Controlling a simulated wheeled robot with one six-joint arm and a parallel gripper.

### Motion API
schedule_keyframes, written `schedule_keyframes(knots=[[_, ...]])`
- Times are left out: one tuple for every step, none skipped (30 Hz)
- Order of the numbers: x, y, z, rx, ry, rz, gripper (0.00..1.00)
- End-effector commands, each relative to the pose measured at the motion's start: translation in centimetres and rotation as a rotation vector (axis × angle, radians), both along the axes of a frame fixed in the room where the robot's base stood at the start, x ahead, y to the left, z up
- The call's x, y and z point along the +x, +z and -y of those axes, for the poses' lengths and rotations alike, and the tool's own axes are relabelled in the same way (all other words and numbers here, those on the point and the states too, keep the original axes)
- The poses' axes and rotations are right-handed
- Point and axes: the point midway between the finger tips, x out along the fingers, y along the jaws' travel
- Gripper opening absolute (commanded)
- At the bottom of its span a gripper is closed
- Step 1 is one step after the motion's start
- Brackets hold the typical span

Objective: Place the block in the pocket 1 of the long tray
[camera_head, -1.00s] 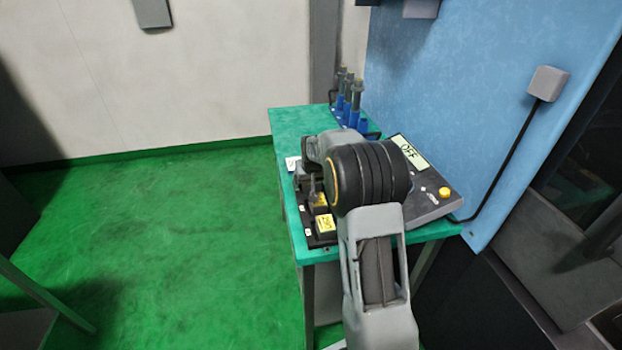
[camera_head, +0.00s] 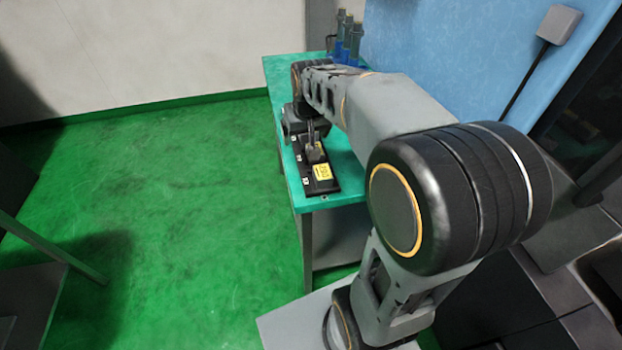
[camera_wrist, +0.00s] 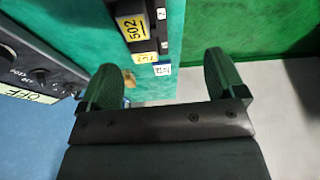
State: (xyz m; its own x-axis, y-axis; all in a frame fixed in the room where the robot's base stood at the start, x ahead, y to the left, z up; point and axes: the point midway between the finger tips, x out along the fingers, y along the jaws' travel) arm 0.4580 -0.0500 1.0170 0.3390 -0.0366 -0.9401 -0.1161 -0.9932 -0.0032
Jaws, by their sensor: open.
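The long tray (camera_head: 333,187) is dark and lies along the left edge of the green table in the head view. A block with a yellow label (camera_head: 323,171) sits at its near end. I cannot tell whether these are the same block. My gripper (camera_head: 311,132) is over the tray in the head view and hides part of it.
Blue-based upright tools (camera_head: 346,45) stand at the table's far end. A control panel (camera_wrist: 42,68) with knobs and an OFF sign lies beside the tray in the wrist view. A blue wall panel (camera_head: 440,60) rises at the right. Green floor (camera_head: 190,200) is open at left.

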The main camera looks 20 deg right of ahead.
Motion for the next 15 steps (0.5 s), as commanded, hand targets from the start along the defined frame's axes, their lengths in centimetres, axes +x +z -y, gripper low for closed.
schedule_keyframes(knots=[[-2.6,-0.2,-1.2,0.001,0.022,-0.006,0.89],[-4.0,-0.4,-1.8,0.002,0.033,-0.012,0.89],[-5.8,-0.8,-2.5,0.002,0.047,-0.02,0.89],[-7.0,-1.2,-3.0,0.004,0.057,-0.027,0.89],[-8.2,-1.5,-3.4,0.004,0.065,-0.03,0.89],[-9.7,-2.1,-3.9,0.005,0.077,-0.038,0.89],[-10.7,-2.4,-4.2,0.005,0.084,-0.042,0.89],[-11.6,-2.8,-4.4,0.006,0.091,-0.046,0.89],[-12.6,-3.3,-4.7,0.006,0.099,-0.051,0.89],[-13.3,-3.6,-4.9,0.006,0.103,-0.054,0.89],[-13.8,-3.8,-5.0,0.006,0.107,-0.057,0.89],[-14.4,-4.1,-5.1,0.007,0.112,-0.06,0.89],[-14.8,-4.3,-5.2,0.007,0.114,-0.062,0.89],[-15.0,-4.5,-5.3,0.007,0.116,-0.064,0.89],[-15.3,-4.6,-5.3,0.007,0.118,-0.066,0.89]])
